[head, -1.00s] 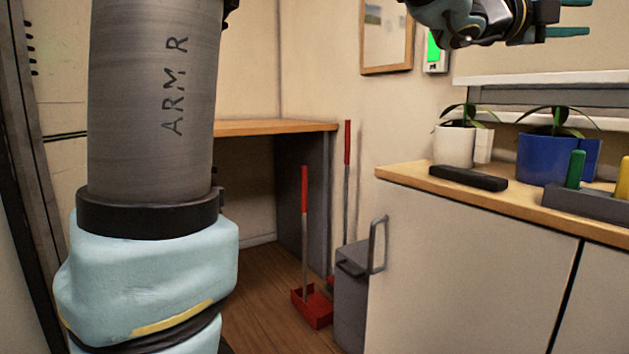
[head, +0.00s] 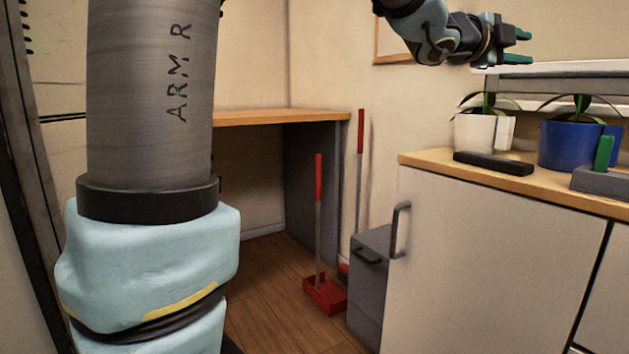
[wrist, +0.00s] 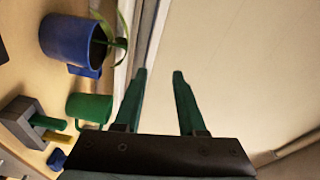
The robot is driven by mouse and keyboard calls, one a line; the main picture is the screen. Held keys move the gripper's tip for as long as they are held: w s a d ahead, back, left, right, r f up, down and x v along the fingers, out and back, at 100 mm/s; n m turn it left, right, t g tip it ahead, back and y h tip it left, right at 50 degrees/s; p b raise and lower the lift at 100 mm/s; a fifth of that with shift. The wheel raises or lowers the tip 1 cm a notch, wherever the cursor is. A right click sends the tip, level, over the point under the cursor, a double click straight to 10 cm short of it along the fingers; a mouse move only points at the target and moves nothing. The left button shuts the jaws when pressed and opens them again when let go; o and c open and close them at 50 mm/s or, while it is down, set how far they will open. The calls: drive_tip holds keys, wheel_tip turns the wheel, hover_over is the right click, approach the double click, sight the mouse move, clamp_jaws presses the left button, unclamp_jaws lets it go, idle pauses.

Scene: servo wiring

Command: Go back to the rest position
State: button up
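My gripper (head: 518,47) is raised at the upper right of the head view, in front of the wall and above the cabinet top. Its two green fingers point to the right there. In the wrist view my gripper (wrist: 160,90) has its fingers apart with nothing between them, only bare wall and window-sill edge behind. It touches nothing that I can see.
The wooden cabinet top (head: 430,158) holds a white pot (head: 480,133), a blue pot (head: 570,145), a black bar (head: 493,164) and a grey block (head: 597,180). The wrist view adds a green mug (wrist: 88,107). A grey bin (head: 368,270) and red dustpan (head: 325,295) stand on the floor.

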drive_tip(key=w+a+f+n+t+y+b, duration=0.1)
drive_tip(key=w+a+f+n+t+y, duration=0.1)
drive_tip(key=w+a+f+n+y, duration=0.4)
drive_tip(key=w+a+f+n+t+y+b, duration=0.1)
drive_tip(key=w+a+f+n, duration=0.3)
drive_tip(key=a+f, duration=0.55)
drive_tip(key=a+f+n+y+b, duration=0.2)
drive_tip(key=a+f+n+y, duration=0.4)
drive_tip(key=a+f, duration=0.65)
drive_tip(key=s+a+f+n+g+y+b, duration=0.15)
drive_tip(key=s+a+f+n+g, duration=0.35)
drive_tip(key=s+a+f, duration=0.5)
drive_tip(key=s+a+f+n+g+y+b, duration=0.15)
drive_tip(key=s+a+f+n+g, duration=0.25)
drive_tip(key=s+a+f+n, duration=0.55)
drive_tip(key=d+r+m+p, duration=0.1)
drive_tip(key=d+r+p, duration=0.1)
drive_tip(key=r+p, duration=1.6)
drive_tip(key=w+d+r+m+p, duration=0.1)
drive_tip(key=r+p, duration=1.7)
drive_tip(key=p, duration=0.2)
drive_tip(key=shift+w+d, duration=0.3)
drive_tip(key=shift+d, duration=0.1)
drive_tip(key=shift+m, duration=0.25)
